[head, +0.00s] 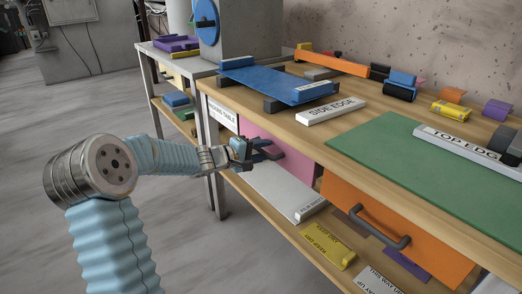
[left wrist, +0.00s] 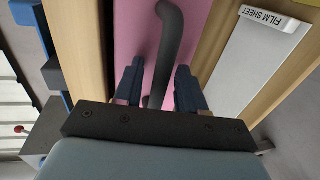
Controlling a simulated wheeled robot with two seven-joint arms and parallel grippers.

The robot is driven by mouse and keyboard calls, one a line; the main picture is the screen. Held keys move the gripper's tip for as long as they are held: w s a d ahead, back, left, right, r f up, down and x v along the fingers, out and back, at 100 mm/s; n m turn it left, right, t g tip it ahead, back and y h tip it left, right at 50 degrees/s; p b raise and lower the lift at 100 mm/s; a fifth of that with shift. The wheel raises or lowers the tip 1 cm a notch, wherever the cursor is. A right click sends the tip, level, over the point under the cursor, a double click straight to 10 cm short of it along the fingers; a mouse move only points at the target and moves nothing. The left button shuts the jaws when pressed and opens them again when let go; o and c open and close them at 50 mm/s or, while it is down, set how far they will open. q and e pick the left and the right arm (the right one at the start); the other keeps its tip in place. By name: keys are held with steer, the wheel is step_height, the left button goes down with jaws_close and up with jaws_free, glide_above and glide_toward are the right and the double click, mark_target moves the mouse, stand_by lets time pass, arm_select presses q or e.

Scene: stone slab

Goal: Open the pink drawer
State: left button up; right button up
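The pink drawer (head: 290,162) is set under the wooden bench top, left of the orange drawer; its front also fills the middle of the left wrist view (left wrist: 140,30). Its dark curved handle (left wrist: 169,40) stands out from the front. My left gripper (head: 268,150) is at the drawer front, with its fingers apart. In the left wrist view, the handle's end lies between the two blue fingertips (left wrist: 158,82), with a gap visible on both sides. The drawer looks shut, though my gripper partly hides it. My right gripper is in neither view.
An orange drawer (head: 385,228) with a dark handle sits to the right. The bench top (head: 290,127) holds a blue sheet, a green mat and several small blocks. A lower shelf (head: 268,212) carries a white sheet and a yellow piece. Floor at the left is clear.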

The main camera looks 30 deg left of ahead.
arm_select(q)
jaws_close()
steer(key=shift+s+f, duration=0.1)
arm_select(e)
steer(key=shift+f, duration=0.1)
arm_select(q)
steer(key=shift+s+a+b, duration=0.15)
steer(key=shift+s+b, duration=0.1)
steer(key=shift+b, duration=0.05)
steer(key=f+b+v, duration=0.2)
steer(key=b+v, duration=0.2)
steer(key=v, duration=0.7)
steer(key=s+f+b+v, duration=0.1)
steer(key=b+v, duration=0.4)
steer(key=v, duration=0.6)
steer(key=shift+a+f, duration=0.25)
steer(key=shift+f, duration=0.55)
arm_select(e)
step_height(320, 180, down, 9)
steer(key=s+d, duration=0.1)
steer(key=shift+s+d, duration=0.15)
arm_select(q)
steer(key=shift+w, duration=0.1)
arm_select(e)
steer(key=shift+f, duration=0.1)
